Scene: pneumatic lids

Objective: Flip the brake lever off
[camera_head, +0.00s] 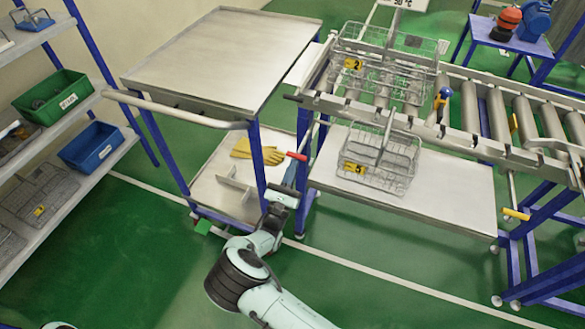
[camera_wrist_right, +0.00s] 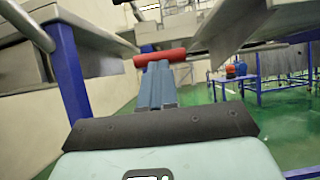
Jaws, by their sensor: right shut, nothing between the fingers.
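A lever with a red grip (camera_head: 297,156) stands at the gap between the cart and the roller conveyor, beside the cart's front right leg. My right gripper (camera_head: 289,178) is shut and empty, its blue fingers pointing at the lever from just below the red grip. In the right wrist view, the red grip (camera_wrist_right: 160,57) lies crosswise just beyond the closed fingertips (camera_wrist_right: 156,68). I cannot tell whether they touch. My left gripper is not in view.
The metal-topped cart (camera_head: 205,50) stands left, with yellow gloves (camera_head: 258,152) on its lower shelf. The conveyor (camera_head: 470,105) carries a wire basket (camera_head: 345,45); another basket (camera_head: 375,165) sits on the shelf below. Front floor is clear.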

